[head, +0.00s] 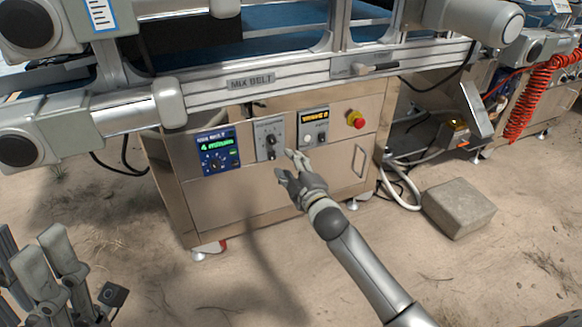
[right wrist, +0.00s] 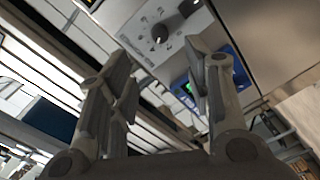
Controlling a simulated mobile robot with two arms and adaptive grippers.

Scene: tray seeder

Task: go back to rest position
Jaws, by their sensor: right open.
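My right gripper (head: 286,164) reaches in from the lower right in the head view, in front of the steel control cabinet (head: 240,205). It is open and empty. In the right wrist view the two fingers of my right gripper (right wrist: 163,75) stand apart. A grey panel with a black knob (right wrist: 160,33) shows beyond them, and part of a blue display shows behind the right finger. I cannot tell whether the fingertips touch the cabinet. My left gripper (head: 48,265) is at the lower left corner of the head view, partly cut off, away from the cabinet.
The cabinet carries a blue display (head: 213,150), a knob panel (head: 269,138), a yellow-lit display (head: 313,126) and a red emergency button (head: 355,119). The mix belt frame (head: 250,84) runs above. A concrete block (head: 458,208) and hoses lie at right. Sandy ground in front is mostly clear.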

